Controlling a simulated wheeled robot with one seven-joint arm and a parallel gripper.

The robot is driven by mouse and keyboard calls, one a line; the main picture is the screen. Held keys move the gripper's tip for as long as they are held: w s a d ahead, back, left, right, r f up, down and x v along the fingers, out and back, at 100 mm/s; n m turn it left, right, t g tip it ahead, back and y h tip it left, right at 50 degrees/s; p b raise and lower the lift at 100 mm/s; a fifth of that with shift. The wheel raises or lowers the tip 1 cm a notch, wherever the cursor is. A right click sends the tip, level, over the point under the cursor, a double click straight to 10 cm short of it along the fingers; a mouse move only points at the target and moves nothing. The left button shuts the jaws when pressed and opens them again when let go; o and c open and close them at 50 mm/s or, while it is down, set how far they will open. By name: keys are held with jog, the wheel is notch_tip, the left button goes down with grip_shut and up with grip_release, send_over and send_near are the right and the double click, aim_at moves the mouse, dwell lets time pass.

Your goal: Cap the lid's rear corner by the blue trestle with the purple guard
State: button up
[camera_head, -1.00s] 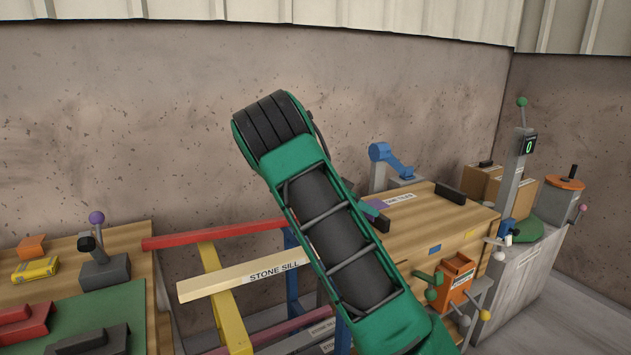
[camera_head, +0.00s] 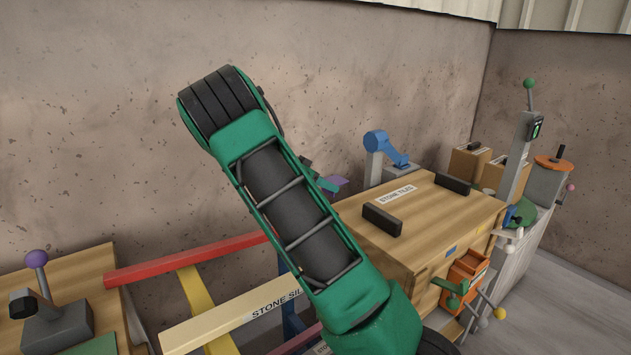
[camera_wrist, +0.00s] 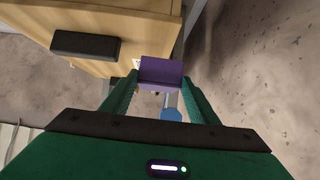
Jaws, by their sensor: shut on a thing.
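The wooden lid (camera_head: 430,215) tops the crate labelled STONE TILES, with two black handles on it. Its rear-left corner is at my arm's edge, partly hidden in the head view. The purple guard (camera_head: 339,182) is just beyond the lid's rear edge; the wrist view shows it (camera_wrist: 161,72) between my fingertips, close to the wooden crate's edge. My gripper (camera_wrist: 161,80) is shut on it; in the head view the gripper (camera_head: 322,181) is mostly hidden behind my arm. The blue trestle (camera_head: 289,312) stands left of the crate, partly behind my arm. I cannot tell whether guard and lid touch.
A blue lever device (camera_head: 376,142) stands behind the lid. A red rail (camera_head: 190,256) and the STONE SILL beam (camera_head: 225,318) lie to the left. An orange box (camera_head: 467,273) is on the crate's front. Cartons (camera_head: 468,160) stand at the back right.

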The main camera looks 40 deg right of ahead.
jog(key=shift+w+a, duration=0.15)
jog(key=shift+w, duration=0.1)
dwell(0.3)
jog(key=shift+s+f, duration=0.15)
jog(key=shift+f, duration=2.35)
jog(key=shift+f, duration=2.15)
jog(key=o, duration=1.1)
jog(key=shift+a, duration=0.1)
